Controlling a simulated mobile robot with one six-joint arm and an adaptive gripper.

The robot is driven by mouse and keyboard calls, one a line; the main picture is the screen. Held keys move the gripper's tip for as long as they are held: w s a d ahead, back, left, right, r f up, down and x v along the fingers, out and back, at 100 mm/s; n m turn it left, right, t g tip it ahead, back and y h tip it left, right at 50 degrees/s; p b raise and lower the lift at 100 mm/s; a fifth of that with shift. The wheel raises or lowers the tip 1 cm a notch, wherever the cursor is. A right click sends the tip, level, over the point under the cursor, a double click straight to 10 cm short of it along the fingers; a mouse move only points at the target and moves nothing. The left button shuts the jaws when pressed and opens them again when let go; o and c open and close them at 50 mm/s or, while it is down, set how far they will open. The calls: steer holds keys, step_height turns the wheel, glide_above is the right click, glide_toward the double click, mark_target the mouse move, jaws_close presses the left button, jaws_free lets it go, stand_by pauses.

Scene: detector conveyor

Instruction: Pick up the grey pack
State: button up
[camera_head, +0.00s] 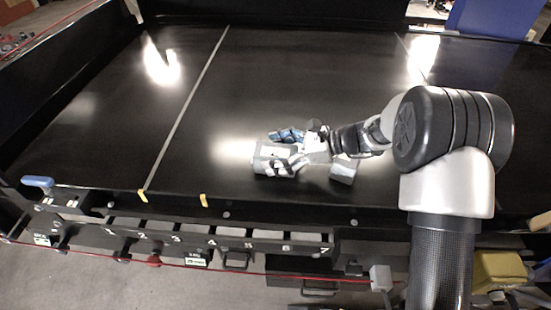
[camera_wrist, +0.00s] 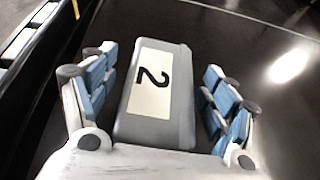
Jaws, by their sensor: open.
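The grey pack (camera_head: 263,163) lies on the black conveyor belt, near its front edge. In the wrist view the pack (camera_wrist: 182,110) has a white label with a black "2" and lies lengthwise between the fingers. My gripper (camera_head: 278,148) is open and low over the belt at the pack. In the wrist view the blue and grey fingers of my gripper (camera_wrist: 160,70) stand on either side of the pack, with a dark gap visible on each side. The near end of the pack is partly hidden by my palm.
Another grey block (camera_head: 343,171) lies on the belt just right of my gripper, partly behind the arm. The black belt (camera_head: 110,110) is clear to the left and behind. Numbered bins (camera_head: 190,227) and a red cord run below the front edge.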

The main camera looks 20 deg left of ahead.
steer(key=c, duration=1.4)
steer(key=shift+r, duration=0.1)
steer(key=shift+c, duration=0.4)
